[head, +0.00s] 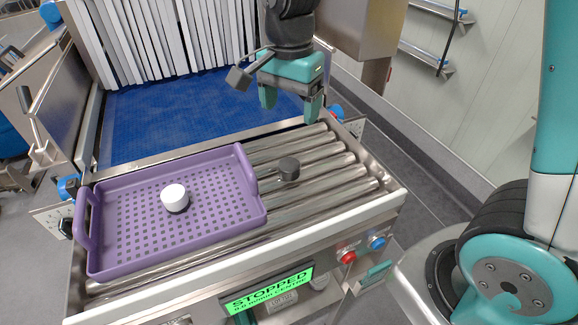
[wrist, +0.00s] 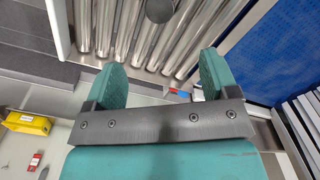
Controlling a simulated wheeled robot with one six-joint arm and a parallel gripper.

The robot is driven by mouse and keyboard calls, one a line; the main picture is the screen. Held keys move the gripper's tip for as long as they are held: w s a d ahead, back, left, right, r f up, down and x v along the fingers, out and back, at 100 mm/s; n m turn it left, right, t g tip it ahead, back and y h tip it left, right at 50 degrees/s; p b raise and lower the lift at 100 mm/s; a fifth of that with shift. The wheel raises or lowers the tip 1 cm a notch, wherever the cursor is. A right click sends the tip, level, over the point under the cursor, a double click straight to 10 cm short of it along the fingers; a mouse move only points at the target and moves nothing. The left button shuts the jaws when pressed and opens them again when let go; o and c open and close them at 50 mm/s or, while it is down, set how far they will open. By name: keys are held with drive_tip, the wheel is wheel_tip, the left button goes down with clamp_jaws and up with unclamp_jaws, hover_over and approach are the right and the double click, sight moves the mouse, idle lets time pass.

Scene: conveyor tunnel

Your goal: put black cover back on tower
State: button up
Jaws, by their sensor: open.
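A small dark round piece (head: 288,169), which looks like the black cover, lies on the metal rollers just right of the purple tray. Its round dark face also shows at the top edge of the wrist view (wrist: 159,9). A short white cylinder with a dark lower band (head: 174,198) stands upright in the tray; it may be the tower, but I cannot tell for sure. My gripper (head: 290,103) is open and empty, fingers pointing down, above the far end of the rollers, behind and apart from the dark piece. Its two teal fingers are spread in the wrist view (wrist: 161,66).
The purple perforated tray (head: 246,163) covers the left part of the rollers (head: 335,178). Behind are a blue belt (head: 150,112) and white strip curtains (head: 135,40). Red (head: 347,257) and blue (head: 377,242) buttons and a green "STOPPED" display (head: 268,290) are on the front. The right rollers are mostly clear.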

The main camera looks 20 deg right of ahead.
drive_tip(key=p, duration=0.2)
hover_over(289, 164)
wheel_tip(289, 164, down, 9)
drive_tip(key=shift+d+f, duration=0.1)
drive_tip(key=shift+f, duration=0.1)
drive_tip(key=shift+s+f+p, duration=0.1)
drive_tip(key=shift+f+p, duration=0.75)
drive_tip(key=shift+f, duration=1.85)
drive_tip(key=c, duration=1.1)
drive_tip(key=shift+o, duration=0.2)
drive_tip(key=shift+r, duration=0.1)
